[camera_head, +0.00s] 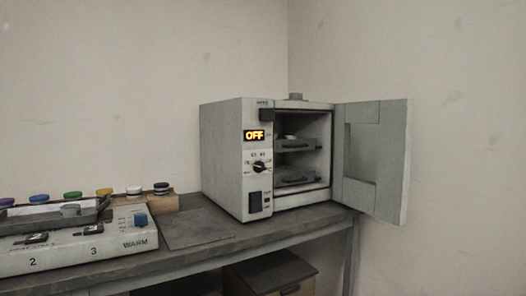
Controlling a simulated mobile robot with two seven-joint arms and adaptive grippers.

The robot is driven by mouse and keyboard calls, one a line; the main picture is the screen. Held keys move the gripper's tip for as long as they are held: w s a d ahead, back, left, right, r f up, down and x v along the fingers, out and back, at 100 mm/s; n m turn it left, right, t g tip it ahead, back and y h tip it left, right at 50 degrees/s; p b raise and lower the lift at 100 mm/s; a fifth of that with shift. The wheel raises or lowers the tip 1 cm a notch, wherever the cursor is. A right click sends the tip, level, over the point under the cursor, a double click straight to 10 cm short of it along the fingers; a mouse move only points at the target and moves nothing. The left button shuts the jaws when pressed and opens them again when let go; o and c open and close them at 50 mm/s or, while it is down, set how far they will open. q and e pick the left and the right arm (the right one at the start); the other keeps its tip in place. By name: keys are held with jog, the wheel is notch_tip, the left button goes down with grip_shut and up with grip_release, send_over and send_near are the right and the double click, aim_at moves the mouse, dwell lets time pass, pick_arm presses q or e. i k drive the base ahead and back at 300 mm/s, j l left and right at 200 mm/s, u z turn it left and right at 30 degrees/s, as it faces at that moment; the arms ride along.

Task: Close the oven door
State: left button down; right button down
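The oven (225,160) is a pale box on the right part of the bench, with an orange OFF display, a knob and a dark switch on its front. Its door (391,155) stands wide open, swung out to the right on its right edge, with a window in the panel. Inside the dark chamber are shelves (298,182), with a small light item on the upper one. Neither of my grippers is in view.
The grey bench (285,228) holds a warming unit (75,245) with a tray (45,217) at the left. Several colour-capped containers (104,192) stand behind it. A flat dark plate (190,228) lies before the oven's left side. A box (275,272) sits below. Space in front of the door looks free.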

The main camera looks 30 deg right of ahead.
aim_at(386, 199)
jog(key=l+z, duration=0.3)
jog(key=l, duration=0.35)
jog(key=i+l+z, duration=0.15)
jog(key=l+z, duration=0.15)
jog(key=l, duration=0.35)
